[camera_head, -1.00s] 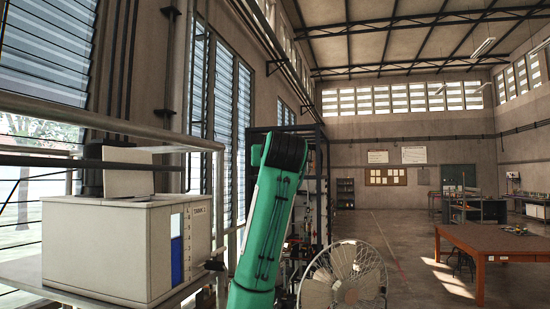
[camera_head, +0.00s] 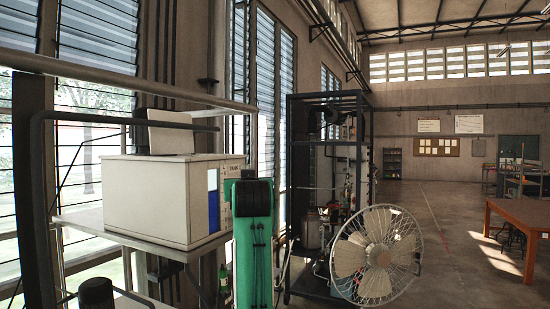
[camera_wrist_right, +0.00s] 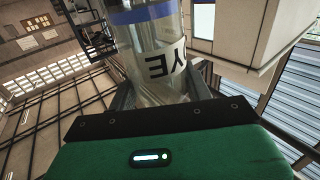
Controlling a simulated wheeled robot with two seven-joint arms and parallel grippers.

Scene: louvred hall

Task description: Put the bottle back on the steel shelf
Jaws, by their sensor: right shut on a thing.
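In the right wrist view, my right gripper (camera_wrist_right: 160,92) is shut on a clear bottle (camera_wrist_right: 150,48) with a blue band and a label reading "YE". The bottle's far end runs out of the frame. In the head view, a green arm link of mine stands in the middle, and neither gripper shows there. A light metal shelf (camera_head: 78,219) at the left carries a large white box. A dark metal rack (camera_head: 292,165) holding equipment stands further back. I cannot tell which of these is the steel shelf.
The white box (camera_head: 160,200) fills much of the shelf, with rails above it beside louvred windows. A round wire-guarded fan (camera_head: 377,256) stands in front of the rack. An orange-brown table (camera_head: 520,212) is at the right. Open floor (camera_head: 440,230) lies between fan and table.

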